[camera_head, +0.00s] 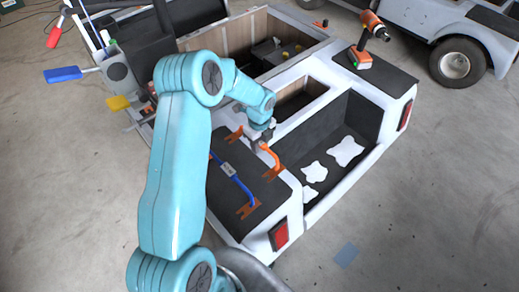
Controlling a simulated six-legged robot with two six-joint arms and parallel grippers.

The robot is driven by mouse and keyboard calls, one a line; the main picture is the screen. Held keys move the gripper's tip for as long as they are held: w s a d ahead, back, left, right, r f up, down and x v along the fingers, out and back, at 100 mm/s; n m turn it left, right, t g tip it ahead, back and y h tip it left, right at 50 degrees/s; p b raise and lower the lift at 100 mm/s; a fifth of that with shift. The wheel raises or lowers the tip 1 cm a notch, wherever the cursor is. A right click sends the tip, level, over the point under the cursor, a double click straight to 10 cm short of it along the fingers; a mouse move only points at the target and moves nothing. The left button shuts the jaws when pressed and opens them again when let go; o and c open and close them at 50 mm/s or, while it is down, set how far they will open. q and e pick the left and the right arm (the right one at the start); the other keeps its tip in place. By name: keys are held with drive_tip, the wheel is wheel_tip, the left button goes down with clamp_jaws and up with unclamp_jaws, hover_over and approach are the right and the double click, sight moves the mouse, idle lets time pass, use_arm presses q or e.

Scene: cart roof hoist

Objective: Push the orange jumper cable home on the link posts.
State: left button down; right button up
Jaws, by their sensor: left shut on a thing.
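The orange jumper cable (274,160) is a short curved piece at the inner edge of the dark left rear deck of the cart. My left gripper (260,141) comes down over its upper end and is shut on it. The jaws hide that end. The lower end is by an orange forked piece (273,172) on the deck; I cannot tell whether it is fully seated. Another orange forked piece (234,134) shows just left of the gripper. The link posts cannot be made out. My right gripper is out of view.
A blue cable (238,182) with a pale tag lies along the same deck, near an orange forked piece (248,209). An orange drill (369,40) stands on the right rear deck. White patches (347,151) lie in the cart's dark well. An open battery bay (268,50) is behind.

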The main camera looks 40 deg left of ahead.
use_arm(q)
wheel_tip(320, 180, up, 15)
drive_tip(key=shift+r, duration=0.15)
drive_tip(key=shift+s, duration=0.1)
idle(0.6)
